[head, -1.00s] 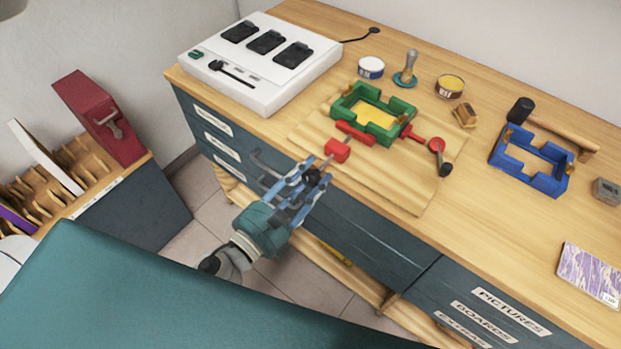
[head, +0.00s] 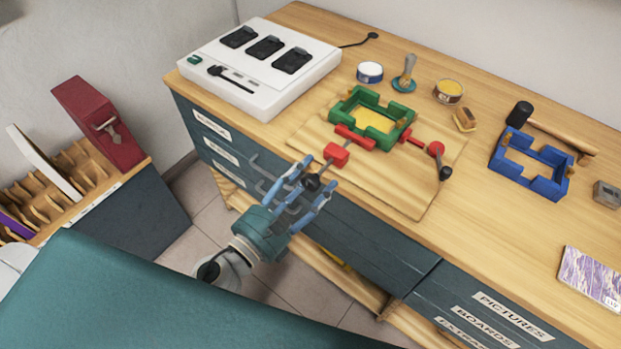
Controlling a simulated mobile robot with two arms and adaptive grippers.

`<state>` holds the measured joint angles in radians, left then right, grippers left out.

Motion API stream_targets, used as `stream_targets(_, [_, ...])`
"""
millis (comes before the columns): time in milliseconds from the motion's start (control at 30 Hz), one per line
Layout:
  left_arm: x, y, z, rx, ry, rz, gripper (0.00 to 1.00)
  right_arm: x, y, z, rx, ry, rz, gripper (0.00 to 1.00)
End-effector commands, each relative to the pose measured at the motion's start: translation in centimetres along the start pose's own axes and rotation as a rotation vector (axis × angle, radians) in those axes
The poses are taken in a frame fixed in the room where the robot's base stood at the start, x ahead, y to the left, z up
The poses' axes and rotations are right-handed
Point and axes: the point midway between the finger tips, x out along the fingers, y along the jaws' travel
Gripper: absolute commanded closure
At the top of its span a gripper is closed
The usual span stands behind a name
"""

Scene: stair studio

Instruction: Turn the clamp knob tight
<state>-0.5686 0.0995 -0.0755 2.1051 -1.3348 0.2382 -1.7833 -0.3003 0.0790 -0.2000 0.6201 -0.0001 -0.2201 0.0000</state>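A green frame (head: 348,101) with a yellow panel inside lies on a wooden board (head: 400,194) on the bench. A red clamp jaw (head: 355,137) is against its near side. A red block (head: 336,154) carries the clamp's screw, which ends in a black clamp knob (head: 312,182) beyond the bench's front edge. My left gripper (head: 310,182) is open, its blue fingers apart on either side of this knob; contact is not clear. A second red clamp (head: 437,149) with a black handle end (head: 446,173) sits at the frame's right. My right gripper is not in view.
A white device (head: 260,95) with black pads stands at the bench's left end. Behind the frame are tins (head: 369,72) and a brush (head: 405,75). A mallet (head: 555,135) and blue frame (head: 530,172) lie right. Drawer handles (head: 268,176) jut out near my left gripper.

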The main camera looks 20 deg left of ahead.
Motion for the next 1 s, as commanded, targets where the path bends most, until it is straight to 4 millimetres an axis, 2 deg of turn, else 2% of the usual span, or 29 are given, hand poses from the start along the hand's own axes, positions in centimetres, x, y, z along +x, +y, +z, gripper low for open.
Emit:
stream_targets(233, [-1.0,0.0,-0.3,-0.004,0.007,0.002,0.47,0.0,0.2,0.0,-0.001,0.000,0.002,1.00])
stream_targets(700, [-10.1,0.0,-0.2,-0.001,0.005,0.002,0.47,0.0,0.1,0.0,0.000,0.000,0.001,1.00])
stream_targets(833, [-11.4,-0.1,-0.1,0.000,0.003,0.001,0.47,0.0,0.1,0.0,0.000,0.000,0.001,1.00])
stream_targets(1000, [-12.1,0.0,0.0,0.000,0.001,0.001,0.47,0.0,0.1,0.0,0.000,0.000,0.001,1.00])
